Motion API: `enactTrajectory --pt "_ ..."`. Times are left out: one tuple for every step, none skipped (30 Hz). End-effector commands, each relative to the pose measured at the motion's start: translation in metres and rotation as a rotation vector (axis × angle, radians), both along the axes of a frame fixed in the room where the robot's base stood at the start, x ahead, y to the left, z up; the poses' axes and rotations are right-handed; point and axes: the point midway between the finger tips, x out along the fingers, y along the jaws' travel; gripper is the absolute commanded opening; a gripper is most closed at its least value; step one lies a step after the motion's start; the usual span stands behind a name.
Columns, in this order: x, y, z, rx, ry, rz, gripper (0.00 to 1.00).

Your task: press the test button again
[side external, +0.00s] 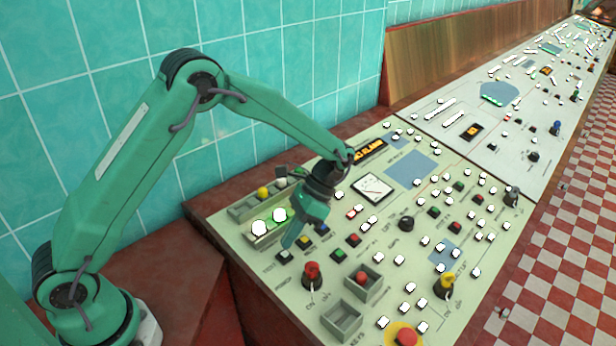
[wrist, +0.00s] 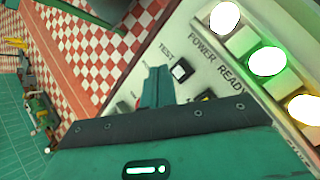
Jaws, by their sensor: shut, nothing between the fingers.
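The test button (wrist: 181,70) is a small dark square with a pale cap, beside the printed word TEST in the wrist view. In the side view the button (side external: 285,256) sits at the near left of the panel, just below my fingertips. My gripper (side external: 290,244) points down at the panel with its fingers together and empty. In the wrist view my gripper's fingers (wrist: 157,72) appear just left of the button, with a small gap in the picture. I cannot tell their exact height above the panel.
A lamp row stands beside the button, with a white lamp (wrist: 225,17) and a green lamp (wrist: 267,61) glowing. A yellow button (side external: 304,240) and a blue button (side external: 322,228) are close by. A red knob (side external: 312,275) and open grey box (side external: 342,319) stand nearer the front edge.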

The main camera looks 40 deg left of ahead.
Motion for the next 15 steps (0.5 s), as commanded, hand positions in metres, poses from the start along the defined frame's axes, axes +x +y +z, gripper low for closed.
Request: enactTrajectory --pt "0.000 -0.001 0.004 0.001 -0.002 -0.001 0.00" --pt "0.000 -0.001 0.006 0.001 -0.002 -0.001 0.00" --pt "0.000 -0.002 0.008 0.002 -0.002 -0.002 0.00" --pt "0.000 -0.002 0.011 0.002 -0.001 -0.003 0.00" --pt "0.000 -0.003 0.013 0.002 -0.001 -0.003 0.00" --pt "0.000 -0.003 0.016 0.003 -0.002 -0.004 0.00" --pt "0.000 -0.004 0.018 0.004 -0.002 -0.004 0.00" --pt "0.000 -0.004 0.020 0.004 -0.003 -0.005 0.00" --pt "0.000 -0.005 0.022 0.005 -0.002 -0.005 0.00" --pt "0.000 -0.005 0.024 0.005 -0.003 -0.006 0.00" --pt "0.000 -0.005 0.025 0.006 -0.002 -0.006 0.00" --pt "0.000 -0.006 0.027 0.006 -0.002 -0.006 0.00" --pt "0.000 -0.006 0.027 0.006 -0.002 -0.006 0.00" --pt "0.000 -0.006 0.028 0.007 -0.002 -0.007 0.00" --pt "0.000 -0.006 0.029 0.007 -0.001 -0.007 0.00"
